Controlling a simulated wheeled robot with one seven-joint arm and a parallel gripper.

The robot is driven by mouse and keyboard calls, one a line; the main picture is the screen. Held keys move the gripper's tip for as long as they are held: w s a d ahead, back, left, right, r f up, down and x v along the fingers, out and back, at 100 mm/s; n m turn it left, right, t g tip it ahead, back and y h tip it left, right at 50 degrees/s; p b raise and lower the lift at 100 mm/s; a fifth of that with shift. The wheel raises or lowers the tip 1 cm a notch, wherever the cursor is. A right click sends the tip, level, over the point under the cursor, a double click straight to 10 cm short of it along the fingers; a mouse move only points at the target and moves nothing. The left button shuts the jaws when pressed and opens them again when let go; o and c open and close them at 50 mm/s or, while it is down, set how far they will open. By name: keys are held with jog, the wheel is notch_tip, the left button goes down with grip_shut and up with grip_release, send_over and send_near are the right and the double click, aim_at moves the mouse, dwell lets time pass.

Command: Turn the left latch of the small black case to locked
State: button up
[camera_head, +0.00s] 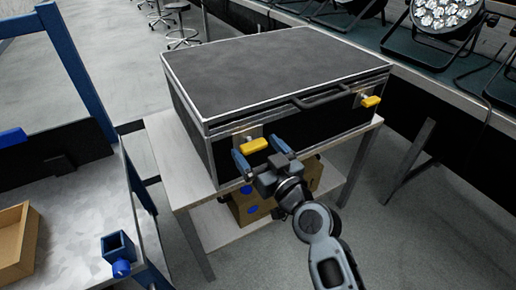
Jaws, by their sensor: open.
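The black case (285,75) with silver edges sits closed on a small white table. Its left latch has a yellow handle (254,145) on a metal plate at the left of the front face. The handle points out to the right, nearly level. The right latch also has a yellow handle (371,101), pointing right. My gripper (257,155) is open and empty in front of the left latch, its blue fingers to either side of and slightly below the yellow handle. I cannot tell whether a finger touches it.
A black carry handle (325,96) sticks out between the latches. A cardboard box (247,208) stands on the table's (203,203) lower shelf. A workbench (80,225) with a blue frame is at left. A bench with stage lights (445,14) runs along the right.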

jog(key=shift+w+a, duration=0.15)
jog(key=shift+w, duration=0.1)
jog(key=c, duration=1)
